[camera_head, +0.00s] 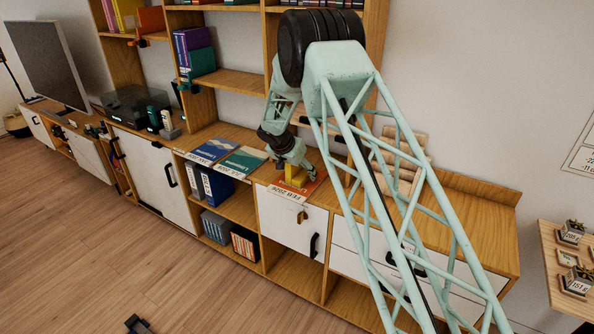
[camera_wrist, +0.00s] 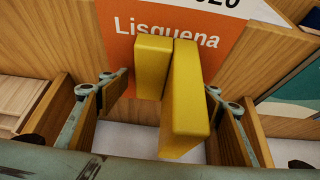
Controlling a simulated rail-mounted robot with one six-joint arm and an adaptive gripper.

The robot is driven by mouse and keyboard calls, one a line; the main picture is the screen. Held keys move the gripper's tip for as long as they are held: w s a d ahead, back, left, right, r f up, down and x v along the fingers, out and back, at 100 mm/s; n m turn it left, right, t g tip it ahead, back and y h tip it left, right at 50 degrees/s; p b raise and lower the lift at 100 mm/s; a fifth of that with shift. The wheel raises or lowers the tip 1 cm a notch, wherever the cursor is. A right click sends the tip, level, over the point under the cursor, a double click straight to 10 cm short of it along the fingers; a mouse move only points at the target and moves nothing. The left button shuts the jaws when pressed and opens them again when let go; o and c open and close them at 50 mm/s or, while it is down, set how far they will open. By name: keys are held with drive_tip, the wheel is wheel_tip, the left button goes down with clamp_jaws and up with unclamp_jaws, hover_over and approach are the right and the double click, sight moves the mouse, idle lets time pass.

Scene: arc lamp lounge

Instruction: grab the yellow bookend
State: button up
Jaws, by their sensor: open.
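The yellow bookend (camera_head: 295,177) stands on an orange magazine (camera_head: 283,192) on top of the low wooden cabinet. In the wrist view the bookend (camera_wrist: 187,105) shows as a taller upright slab and a shorter block beside it, with a thin dark gap between them. My gripper (camera_head: 291,163) is over the bookend in the head view. In the wrist view my gripper (camera_wrist: 168,92) is open, with one finger to the left of the bookend and one to the right.
A teal magazine (camera_head: 242,161) and a blue magazine (camera_head: 211,151) lie to the left. A wooden rack (camera_head: 403,165) stands to the right behind my arm. Tall shelves (camera_head: 228,82) rise behind. The cabinet top (camera_head: 455,218) is clear farther right.

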idle(0.4)
drive_tip(key=c, duration=1.3)
drive_tip(key=shift+r, duration=0.15)
drive_tip(key=shift+c, duration=0.2)
drive_tip(key=shift+r+p, duration=0.3)
drive_tip(key=shift+r, duration=1.35)
drive_tip(key=s+d+b, duration=0.1)
drive_tip(key=s+d, duration=0.1)
drive_tip(key=s, duration=0.5)
drive_tip(key=s+d+r+b, duration=0.1)
drive_tip(key=s+d, duration=0.1)
drive_tip(key=s, duration=0.6)
drive_tip(key=shift+s+d+r, duration=0.2)
drive_tip(key=shift+r, duration=0.05)
